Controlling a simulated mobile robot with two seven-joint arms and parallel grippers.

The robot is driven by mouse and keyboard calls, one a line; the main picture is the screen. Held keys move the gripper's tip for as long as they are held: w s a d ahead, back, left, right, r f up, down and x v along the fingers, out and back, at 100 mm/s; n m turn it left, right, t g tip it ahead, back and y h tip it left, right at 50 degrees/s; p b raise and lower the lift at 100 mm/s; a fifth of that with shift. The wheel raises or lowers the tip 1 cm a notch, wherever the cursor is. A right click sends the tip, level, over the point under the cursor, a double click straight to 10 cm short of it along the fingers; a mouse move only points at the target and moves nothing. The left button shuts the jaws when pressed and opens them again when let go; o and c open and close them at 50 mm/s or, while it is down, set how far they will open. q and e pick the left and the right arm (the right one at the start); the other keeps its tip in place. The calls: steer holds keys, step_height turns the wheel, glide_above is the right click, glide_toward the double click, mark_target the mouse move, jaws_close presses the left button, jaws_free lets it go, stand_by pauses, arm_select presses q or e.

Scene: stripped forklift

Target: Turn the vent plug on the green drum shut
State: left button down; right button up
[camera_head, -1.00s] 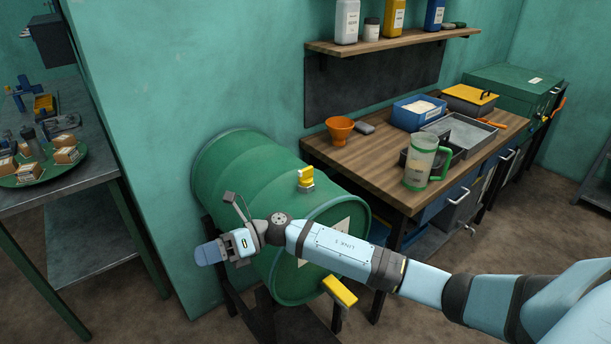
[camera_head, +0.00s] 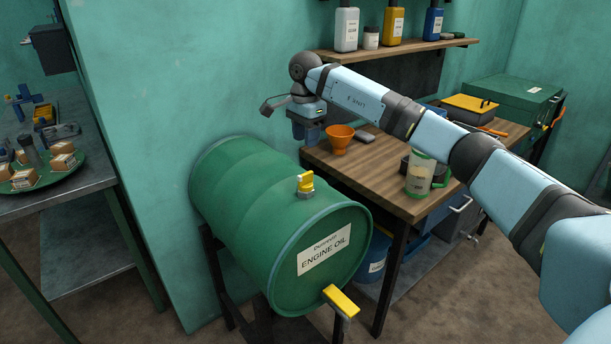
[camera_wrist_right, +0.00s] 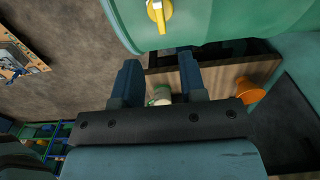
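The green drum (camera_head: 262,205) lies on its side on a dark stand, with its "Engine oil" label facing me. The yellow vent plug (camera_head: 305,182) sits on a grey base on top of the drum, near the labelled end. It also shows at the top of the right wrist view (camera_wrist_right: 158,12). My right gripper (camera_head: 307,139) points down, above and behind the plug, beside the bench, touching nothing. In the wrist view its two fingers (camera_wrist_right: 158,62) are apart with nothing between them. My left gripper is out of view.
A yellow-handled tap (camera_head: 341,300) sticks out low on the drum's end. The wooden bench (camera_head: 375,178) on the right holds an orange funnel (camera_head: 340,138) and a green-handled jug (camera_head: 420,173). A shelf with bottles (camera_head: 395,48) hangs above. A green tray (camera_head: 45,172) stands on the left table.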

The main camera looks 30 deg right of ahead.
mark_target(306, 173)
step_height(306, 173, down, 12)
steer(key=shift+r+p, duration=0.15)
steer(key=shift+p, duration=0.5)
steer(key=shift+c, duration=0.2)
jaws_close()
